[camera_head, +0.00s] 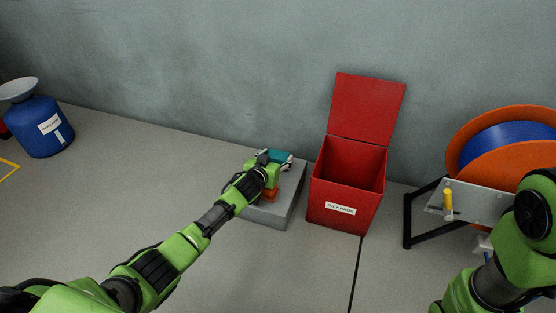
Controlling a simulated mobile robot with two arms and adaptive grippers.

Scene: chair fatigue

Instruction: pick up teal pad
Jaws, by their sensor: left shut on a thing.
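The teal pad (280,155) shows at the end of my left arm, above the far part of a grey block (272,213). My left gripper (276,160) is shut on the teal pad, and its fingers show at the pad's sides. The gripper and wrist hide part of the pad. I cannot tell whether the pad touches the block. An orange thing (269,195) shows on the block just below my left wrist. My right arm is at the lower right, and its gripper is out of view.
An open red bin (343,204) with a white label and raised lid stands right of the block. An orange and blue reel (505,140) on a black frame stands at right. A blue drum (40,125) stands at far left. The floor left of the block is clear.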

